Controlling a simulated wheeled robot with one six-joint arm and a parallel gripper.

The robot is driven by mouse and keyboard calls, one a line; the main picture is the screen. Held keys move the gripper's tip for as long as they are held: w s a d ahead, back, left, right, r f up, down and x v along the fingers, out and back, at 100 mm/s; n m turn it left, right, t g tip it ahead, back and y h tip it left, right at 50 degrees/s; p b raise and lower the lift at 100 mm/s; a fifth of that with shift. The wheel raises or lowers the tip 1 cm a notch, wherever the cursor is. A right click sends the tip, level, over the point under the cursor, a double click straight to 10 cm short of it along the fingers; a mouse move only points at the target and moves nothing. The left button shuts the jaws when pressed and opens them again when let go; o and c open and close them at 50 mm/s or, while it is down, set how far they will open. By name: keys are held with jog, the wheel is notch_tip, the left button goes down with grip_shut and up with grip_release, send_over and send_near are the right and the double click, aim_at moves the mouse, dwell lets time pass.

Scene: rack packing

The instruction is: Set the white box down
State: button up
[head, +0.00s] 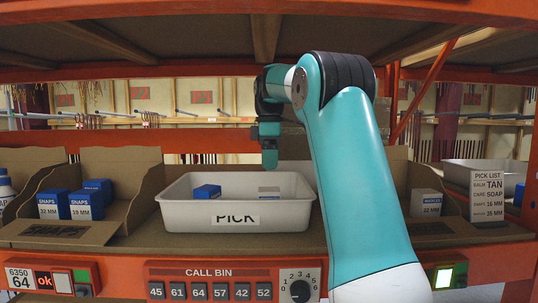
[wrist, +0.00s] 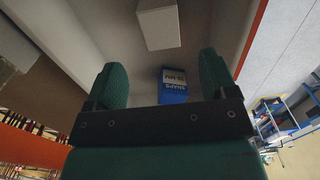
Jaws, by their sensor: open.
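The white box (head: 269,191) lies in the pale bin marked PICK (head: 180,214), right of centre; only its upper part shows over the rim. In the wrist view the white box (wrist: 159,26) sits on the bin floor, beyond my fingertips. My gripper (head: 269,161) hangs pointing down above the bin, apart from the white box. Its two green fingers (wrist: 161,72) are spread wide with nothing held between them. A blue snaps box (head: 207,191) is also in the bin, on the left, and shows in the wrist view (wrist: 174,86).
Cardboard trays with blue snaps boxes (head: 85,204) stand to the left. A washer box (head: 426,203) and a pick list card (head: 488,196) stand to the right. An orange shelf beam (head: 120,69) crosses behind, and another shelf is overhead.

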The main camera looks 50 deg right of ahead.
jog(key=shift+r, duration=0.55)
jog(key=a+f, duration=0.3)
jog(key=a, duration=0.8)
jog(key=a+f, duration=0.3)
jog(key=a, duration=0.8)
jog(key=s+a+f+y, duration=0.1)
jog(key=s+a+f, duration=0.2)
jog(key=s+a, duration=0.3)
jog(key=s+a+f+y, duration=0.1)
jog(key=s+a+f, duration=0.3)
jog(key=s+a, duration=0.3)
jog(key=s+a+f+m+y, duration=0.1)
jog(key=s+a+f+y, duration=0.1)
jog(key=s+a, duration=0.4)
jog(key=shift+s+a+f, duration=0.4)
jog(key=shift+s+f, duration=0.25)
jog(key=shift+s, duration=0.2)
jog(key=shift+f, duration=0.1)
